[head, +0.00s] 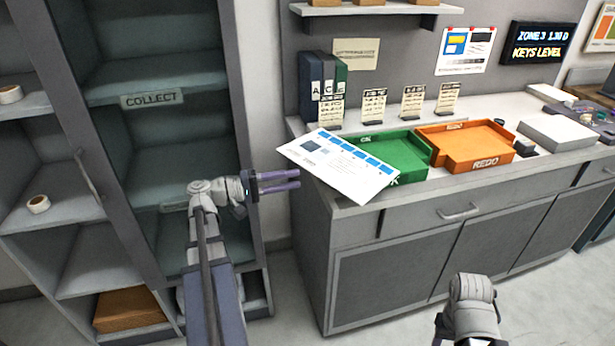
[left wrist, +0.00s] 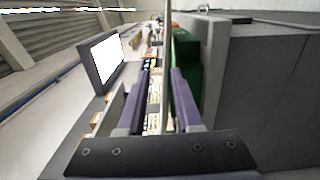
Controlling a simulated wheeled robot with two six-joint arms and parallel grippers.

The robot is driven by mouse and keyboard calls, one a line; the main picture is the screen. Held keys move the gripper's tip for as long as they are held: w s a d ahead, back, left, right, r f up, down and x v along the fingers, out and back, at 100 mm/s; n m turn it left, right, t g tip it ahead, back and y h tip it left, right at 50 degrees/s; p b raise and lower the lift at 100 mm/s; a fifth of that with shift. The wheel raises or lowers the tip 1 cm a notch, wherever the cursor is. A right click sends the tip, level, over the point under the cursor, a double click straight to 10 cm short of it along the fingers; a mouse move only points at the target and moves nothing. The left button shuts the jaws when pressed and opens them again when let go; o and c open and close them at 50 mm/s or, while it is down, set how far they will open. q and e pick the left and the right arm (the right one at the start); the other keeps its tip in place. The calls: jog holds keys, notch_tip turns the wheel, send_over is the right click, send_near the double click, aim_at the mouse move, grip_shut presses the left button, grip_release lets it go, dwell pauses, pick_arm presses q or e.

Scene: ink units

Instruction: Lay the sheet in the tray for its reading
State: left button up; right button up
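The white printed sheet (head: 345,168), with a row of blue patches, is over the left part of the green OK tray (head: 408,153) and hangs past the counter's front edge. Whether it rests on the tray is not clear. The orange REDO tray (head: 464,146) is empty to the right. My left gripper (head: 300,179) is open, its purple fingers apart beside the sheet's near left edge. In the left wrist view a thin edge-on line, likely the sheet (left wrist: 168,40), runs between the open fingers (left wrist: 160,85). My right gripper is out of view.
Several small label cards (head: 374,106) and binders (head: 322,88) stand behind the trays. A grey box (head: 556,132) is right of the orange tray. The COLLECT shelf unit (head: 155,150) stands left. A screen (head: 538,43) reads "ZONE 3", "KEYS LEVEL".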

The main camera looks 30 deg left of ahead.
pick_arm(q)
jog(key=shift+v, duration=1)
